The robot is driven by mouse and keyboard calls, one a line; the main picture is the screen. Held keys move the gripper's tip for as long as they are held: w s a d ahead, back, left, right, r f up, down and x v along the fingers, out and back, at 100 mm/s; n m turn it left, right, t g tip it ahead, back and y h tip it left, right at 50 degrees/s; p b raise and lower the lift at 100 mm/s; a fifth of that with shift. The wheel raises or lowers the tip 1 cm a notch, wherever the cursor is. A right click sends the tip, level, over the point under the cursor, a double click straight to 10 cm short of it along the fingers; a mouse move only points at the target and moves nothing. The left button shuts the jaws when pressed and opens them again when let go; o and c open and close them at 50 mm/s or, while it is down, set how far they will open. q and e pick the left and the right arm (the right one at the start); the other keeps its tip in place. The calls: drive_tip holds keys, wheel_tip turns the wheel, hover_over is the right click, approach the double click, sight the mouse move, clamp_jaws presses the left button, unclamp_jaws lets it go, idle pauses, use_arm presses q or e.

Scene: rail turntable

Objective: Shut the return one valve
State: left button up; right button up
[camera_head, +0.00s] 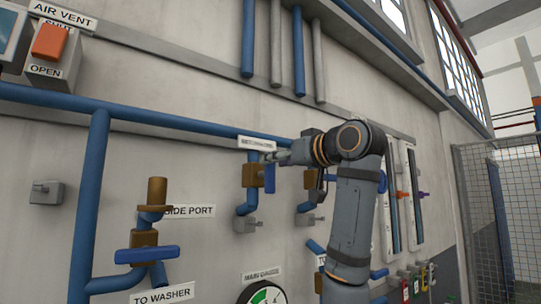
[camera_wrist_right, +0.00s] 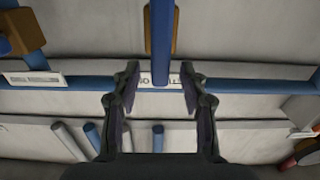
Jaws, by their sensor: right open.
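A brass valve (camera_head: 250,175) with a blue handle (camera_head: 269,180) sits on a blue pipe on the wall, below a small white label (camera_head: 257,143) too small to read. The handle hangs vertically. My right gripper (camera_head: 276,157) is by the top of this valve, its arm coming from the right. In the right wrist view my right gripper (camera_wrist_right: 159,70) is open, with the blue handle (camera_wrist_right: 162,45) between its two fingers and no clear contact. I cannot confirm which valve is return one. My left gripper is not in view.
A second valve is partly hidden behind my right arm. At left are a side port valve with a horizontal blue handle (camera_head: 147,254) and an air vent box (camera_head: 52,45). A gauge (camera_head: 264,294) is below. A mesh fence (camera_head: 500,210) stands at right.

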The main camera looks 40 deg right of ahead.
drive_tip(key=w, duration=0.4)
drive_tip(key=shift+d+f+p, duration=0.1)
drive_tip(key=shift+d+p, duration=0.15)
drive_tip(key=shift+p, duration=0.15)
drive_tip(key=shift+s+a, duration=0.1)
drive_tip(key=shift+s, duration=0.3)
drive_tip(key=shift+w, duration=0.15)
clamp_jaws()
